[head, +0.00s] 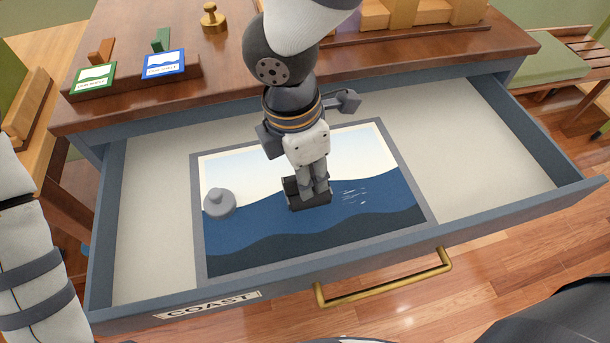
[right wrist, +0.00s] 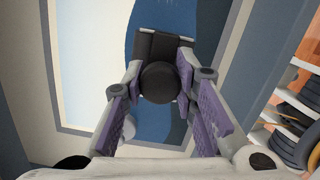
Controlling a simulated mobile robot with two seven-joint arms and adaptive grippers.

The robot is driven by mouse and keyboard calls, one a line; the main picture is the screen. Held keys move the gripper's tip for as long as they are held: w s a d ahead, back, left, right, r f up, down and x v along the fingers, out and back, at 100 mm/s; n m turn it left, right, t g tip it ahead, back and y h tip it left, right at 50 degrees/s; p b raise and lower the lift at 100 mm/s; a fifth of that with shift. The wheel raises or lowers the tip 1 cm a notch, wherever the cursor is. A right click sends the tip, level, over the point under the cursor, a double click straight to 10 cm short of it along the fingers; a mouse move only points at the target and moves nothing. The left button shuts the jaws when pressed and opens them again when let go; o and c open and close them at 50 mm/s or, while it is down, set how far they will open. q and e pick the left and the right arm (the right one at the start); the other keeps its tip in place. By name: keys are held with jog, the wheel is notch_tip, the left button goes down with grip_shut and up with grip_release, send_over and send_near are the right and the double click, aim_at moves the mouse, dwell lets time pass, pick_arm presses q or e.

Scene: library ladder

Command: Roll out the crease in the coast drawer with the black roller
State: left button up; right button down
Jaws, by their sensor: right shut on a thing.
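The coast drawer (head: 480,205) is pulled open, with a COAST label on its front. A framed sea picture (head: 300,240) lies flat inside it. Short white streaks (head: 353,194), perhaps the crease, show on the blue part, just right of the roller. The black roller (head: 308,197) is on the picture, and its round black knob shows in the right wrist view (right wrist: 160,82). My right gripper (head: 313,187) is shut on the roller from above, its fingers partly hiding it. My left arm is at the left edge; its gripper is out of view.
A grey knobbed weight (head: 219,203) sits on the picture's left side. The drawer is bare around the picture. On the desk top (head: 220,75) stand green (head: 95,77) and blue cards (head: 164,63) and a brass weight (head: 214,18). A brass handle (head: 385,280) projects from the drawer front.

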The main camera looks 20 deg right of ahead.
jog(key=shift+r, duration=1.5)
